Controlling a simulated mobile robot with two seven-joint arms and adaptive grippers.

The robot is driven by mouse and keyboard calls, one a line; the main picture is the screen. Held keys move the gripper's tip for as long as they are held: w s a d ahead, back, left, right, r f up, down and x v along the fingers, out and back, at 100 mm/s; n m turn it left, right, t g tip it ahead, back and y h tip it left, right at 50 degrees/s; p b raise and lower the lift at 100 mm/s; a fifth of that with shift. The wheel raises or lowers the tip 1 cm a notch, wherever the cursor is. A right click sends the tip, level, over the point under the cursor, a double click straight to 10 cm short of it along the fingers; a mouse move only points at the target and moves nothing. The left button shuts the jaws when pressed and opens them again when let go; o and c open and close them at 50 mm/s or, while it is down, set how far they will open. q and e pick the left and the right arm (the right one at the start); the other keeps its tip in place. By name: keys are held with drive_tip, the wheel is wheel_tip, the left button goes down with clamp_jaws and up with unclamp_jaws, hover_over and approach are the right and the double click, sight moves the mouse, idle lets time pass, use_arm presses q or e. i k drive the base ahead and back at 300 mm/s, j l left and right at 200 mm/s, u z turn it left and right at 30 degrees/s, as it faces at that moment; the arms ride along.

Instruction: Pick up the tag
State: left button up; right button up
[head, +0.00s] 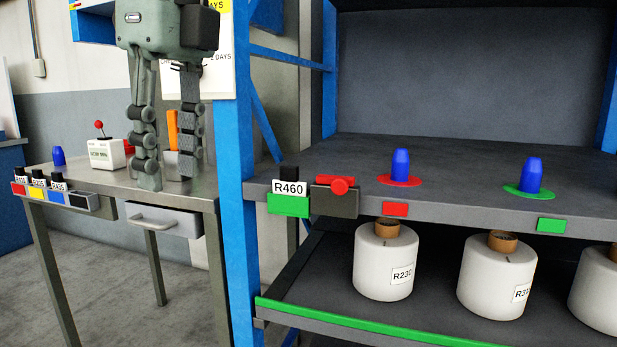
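Several small tags with black tops and white labels are in the head view. One, labelled R460 (289,188) with a green lower part, is on the front edge of the rack shelf. A row of others, with red, yellow and blue lower parts (37,192), sits at the front left edge of the metal table. My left gripper (169,176) hangs over that table, fingers pointing down and apart. My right gripper is not in view.
A blue rack post (236,200) stands between the table (105,180) and the shelf (460,165). Blue cones (400,165) stand on red and green discs. White bobbins (384,268) stand on the lower shelf. A box with a red-knobbed lever (108,152) is behind the gripper.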

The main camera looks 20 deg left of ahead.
sight(288, 184)
drive_tip(key=i, duration=0.9)
